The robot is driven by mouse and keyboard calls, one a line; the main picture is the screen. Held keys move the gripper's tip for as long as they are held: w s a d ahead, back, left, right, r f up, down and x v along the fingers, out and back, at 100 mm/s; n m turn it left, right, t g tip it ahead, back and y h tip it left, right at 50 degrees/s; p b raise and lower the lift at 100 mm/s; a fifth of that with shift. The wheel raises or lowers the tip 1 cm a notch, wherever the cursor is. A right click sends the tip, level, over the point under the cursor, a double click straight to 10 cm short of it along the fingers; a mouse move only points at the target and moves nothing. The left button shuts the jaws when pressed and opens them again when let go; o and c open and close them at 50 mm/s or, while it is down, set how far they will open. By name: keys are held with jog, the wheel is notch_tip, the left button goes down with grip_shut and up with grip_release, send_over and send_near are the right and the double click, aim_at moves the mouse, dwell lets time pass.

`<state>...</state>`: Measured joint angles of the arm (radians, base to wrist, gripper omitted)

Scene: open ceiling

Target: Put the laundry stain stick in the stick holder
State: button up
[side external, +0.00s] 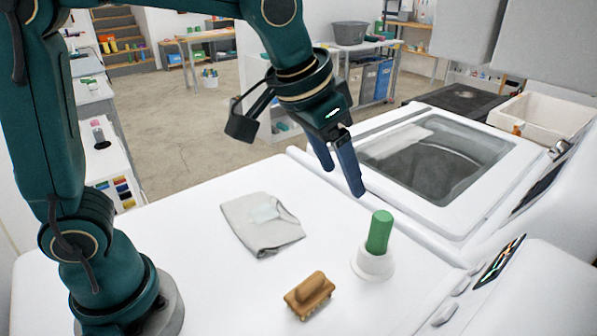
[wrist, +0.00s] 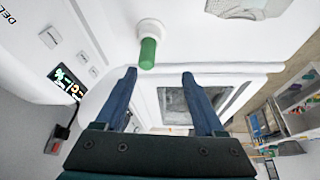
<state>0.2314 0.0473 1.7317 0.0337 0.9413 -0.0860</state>
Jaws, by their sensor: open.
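The green laundry stain stick (side external: 379,232) stands roughly upright in the white round stick holder (side external: 373,266) on the white machine top. Its lower end is hidden inside the holder. My gripper (side external: 345,180) is open and empty, above and a little left of the stick in the side view, apart from it. In the wrist view, the stick (wrist: 148,54) and the holder (wrist: 151,29) show beyond the open fingertips of my gripper (wrist: 158,75), with nothing between the fingers.
A folded grey cloth (side external: 258,234) with a pale patch lies left of the holder. A brown brush (side external: 309,294) lies in front. A washer with a glass lid (side external: 440,150) stands behind, and a control panel (side external: 499,262) is at right. The left part of the white top is clear.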

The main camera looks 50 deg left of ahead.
jog(key=s+a+f+n, duration=0.1)
jog(key=s+a, duration=0.2)
jog(key=s, duration=0.4)
jog(key=s+a+f, duration=0.2)
jog(key=s+a, duration=0.1)
jog(key=s, duration=0.4)
jog(key=shift+a+n+t+y, duration=0.3)
jog(key=shift+n+t+y, duration=0.1)
